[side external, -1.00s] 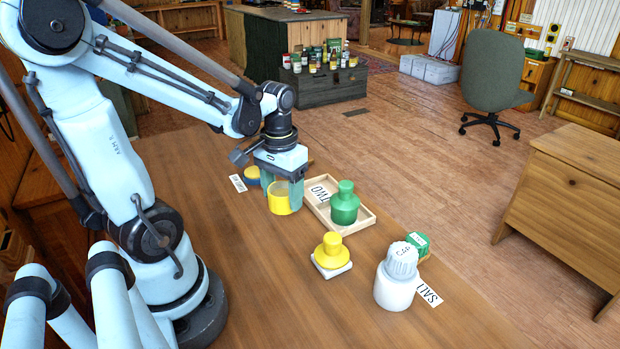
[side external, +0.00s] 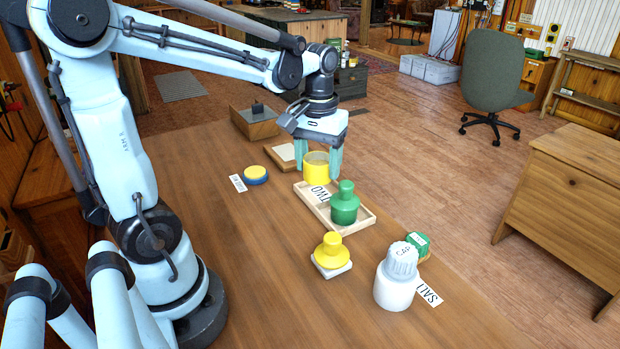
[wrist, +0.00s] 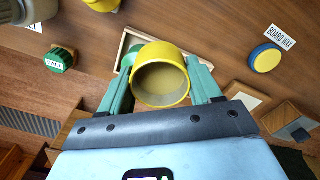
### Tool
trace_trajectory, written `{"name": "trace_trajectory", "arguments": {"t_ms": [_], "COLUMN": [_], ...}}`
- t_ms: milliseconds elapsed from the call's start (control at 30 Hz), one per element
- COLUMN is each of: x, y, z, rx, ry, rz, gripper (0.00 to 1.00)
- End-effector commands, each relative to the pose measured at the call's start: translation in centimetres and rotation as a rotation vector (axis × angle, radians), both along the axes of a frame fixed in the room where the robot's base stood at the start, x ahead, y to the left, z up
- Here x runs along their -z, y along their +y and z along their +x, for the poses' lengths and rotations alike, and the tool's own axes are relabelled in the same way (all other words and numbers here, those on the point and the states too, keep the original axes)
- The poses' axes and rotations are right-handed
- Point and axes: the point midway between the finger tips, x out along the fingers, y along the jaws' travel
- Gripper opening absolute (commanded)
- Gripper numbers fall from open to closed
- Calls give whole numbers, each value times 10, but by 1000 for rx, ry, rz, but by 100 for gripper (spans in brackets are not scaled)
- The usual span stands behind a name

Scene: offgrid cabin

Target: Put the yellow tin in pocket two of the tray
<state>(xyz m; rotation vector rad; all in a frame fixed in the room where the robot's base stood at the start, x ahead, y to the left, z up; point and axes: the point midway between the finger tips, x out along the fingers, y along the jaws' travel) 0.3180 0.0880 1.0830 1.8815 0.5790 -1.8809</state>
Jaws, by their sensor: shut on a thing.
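The yellow tin (side external: 316,168) is an open-topped cylinder, upright between the fingers of my gripper (side external: 319,160). My gripper is shut on it and holds it at the far end of the wooden tray (side external: 361,221), beside the TWO label (side external: 319,194). In the side external view I cannot tell whether it clears the tray. The wrist view looks into the tin's hollow (wrist: 161,83), with a green finger on each side. A green knobbed piece (side external: 345,203) stands in the tray's near part. The tin hides part of the tray in the wrist view.
A yellow knobbed piece (side external: 328,250) sits on a white pad. A white capped jar (side external: 395,282) and a green tin (side external: 418,244) stand at right. A blue-and-yellow tin (side external: 256,174) lies at left. A wooden box (side external: 255,122) and a framed white panel (side external: 285,154) are behind.

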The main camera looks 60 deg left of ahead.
Motion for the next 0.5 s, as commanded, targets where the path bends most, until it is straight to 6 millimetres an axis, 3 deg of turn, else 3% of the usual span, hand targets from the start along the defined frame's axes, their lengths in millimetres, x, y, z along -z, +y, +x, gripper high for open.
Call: {"name": "trace_trajectory", "arguments": {"t_ms": [200, 500], "x": [6, 16], "y": [47, 82], "z": [39, 60], "rx": [-108, -184], "ry": [0, 0], "rz": [0, 0], "gripper": [27, 27]}}
